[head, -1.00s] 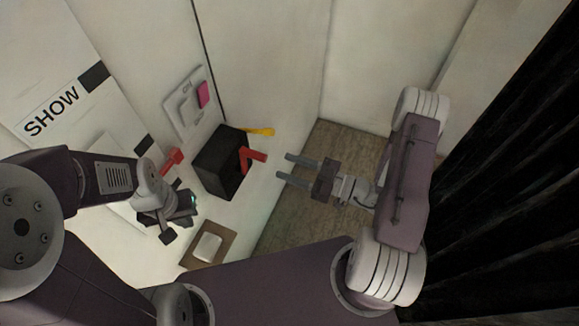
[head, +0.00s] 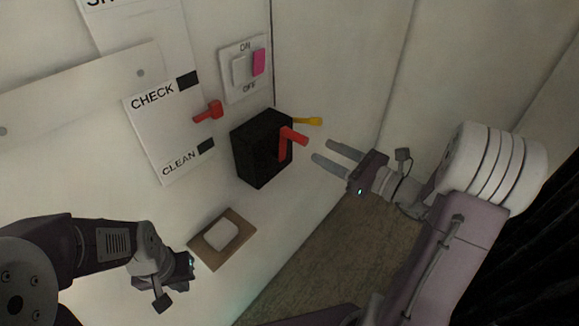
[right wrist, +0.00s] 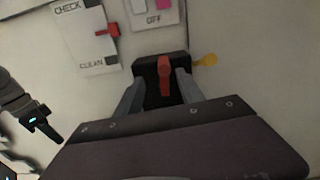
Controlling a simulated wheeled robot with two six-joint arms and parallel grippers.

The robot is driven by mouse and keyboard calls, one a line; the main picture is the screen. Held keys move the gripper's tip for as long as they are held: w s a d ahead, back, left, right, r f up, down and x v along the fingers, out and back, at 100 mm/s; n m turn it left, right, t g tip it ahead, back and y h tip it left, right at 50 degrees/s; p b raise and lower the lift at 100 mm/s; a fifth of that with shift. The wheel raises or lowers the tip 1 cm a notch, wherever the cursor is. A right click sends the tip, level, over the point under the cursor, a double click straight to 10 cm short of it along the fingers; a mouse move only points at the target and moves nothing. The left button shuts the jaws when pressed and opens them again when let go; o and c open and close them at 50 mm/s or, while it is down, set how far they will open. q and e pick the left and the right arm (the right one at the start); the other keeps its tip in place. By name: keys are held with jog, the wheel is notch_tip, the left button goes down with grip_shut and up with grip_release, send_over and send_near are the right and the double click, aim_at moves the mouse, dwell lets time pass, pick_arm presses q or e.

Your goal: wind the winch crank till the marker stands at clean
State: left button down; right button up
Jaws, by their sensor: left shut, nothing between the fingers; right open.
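The black winch box (head: 258,160) is on the wall, with a red crank (head: 284,146) on its front face. The red marker (head: 208,112) stands beside the scale board (head: 160,132), between the CHECK and CLEAN marks. My right gripper (head: 320,149) is open, its fingertips a little right of the crank and apart from it. In the right wrist view the crank (right wrist: 165,76) shows between the two open fingers. My left gripper (head: 178,278) is shut and empty at the lower left, well away from the winch.
A yellow lever (head: 308,121) sticks out from the winch box, close to the right fingers. An ON/OFF panel with a pink switch (head: 259,62) is above. A brown plate with a white block (head: 221,236) is below. Free room lies right of the winch.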

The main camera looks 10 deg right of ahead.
aim_at(306, 142)
jog(key=p+x, duration=0.1)
jog(key=x, duration=0.3)
jog(key=shift+w+p, duration=0.2)
jog(key=shift+p, duration=0.2)
jog(key=x, duration=0.3)
jog(key=p+x, duration=0.1)
jog(key=x, duration=0.1)
jog(key=shift+w+d+f, duration=0.2)
jog(key=shift+w+f, duration=0.05)
jog(key=shift+f, duration=0.05)
pick_arm(q)
jog(key=shift+w+d+r, duration=0.1)
jog(key=shift+w+r, duration=0.05)
jog(key=shift+r, duration=0.4)
jog(key=shift+w+d+r, duration=0.1)
jog(key=shift+w+r, duration=0.05)
jog(key=shift+r, duration=0.4)
pick_arm(e)
jog(key=shift+s, duration=0.15)
pick_arm(q)
jog(key=shift+a, duration=0.1)
pick_arm(e)
jog(key=shift+c, duration=0.4)
grip_shut()
